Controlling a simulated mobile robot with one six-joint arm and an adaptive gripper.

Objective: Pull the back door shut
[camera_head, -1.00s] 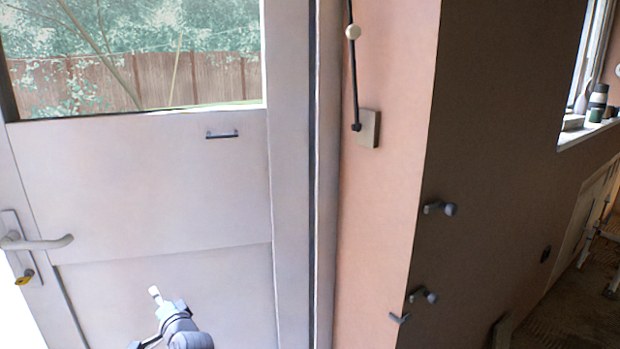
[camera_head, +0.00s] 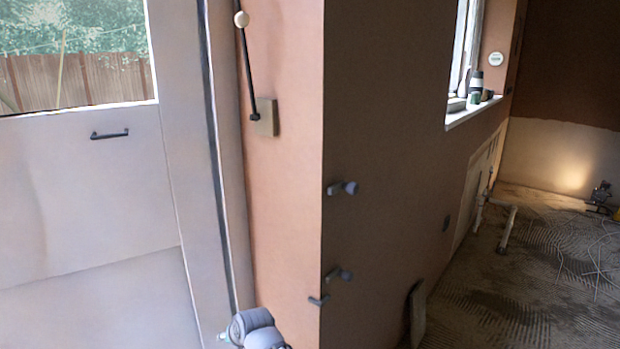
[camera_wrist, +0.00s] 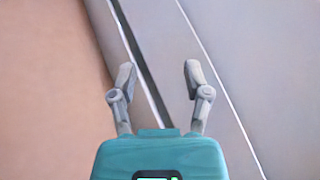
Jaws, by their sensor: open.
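The back door (camera_head: 80,215) is a pale panelled door with a window, at the left of the head view. A small dark bar pull (camera_head: 109,134) sits below its glass. The door's left edge and lever handle are out of view now, so I cannot tell whether the door stands ajar. In the wrist view my gripper (camera_wrist: 159,74) is open, with nothing between its fingers. Behind the fingers are a dark seam (camera_wrist: 143,72) and pale door or frame boards (camera_wrist: 225,50). In the head view only my arm shows at the bottom edge; the fingers are hidden.
A pink plaster wall (camera_head: 285,180) stands right of the frame, with a dark rod and plate (camera_head: 265,117). A window sill (camera_head: 470,112) with small items is further right. Ridged bare floor (camera_head: 520,270) lies at right, with pipes and wires.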

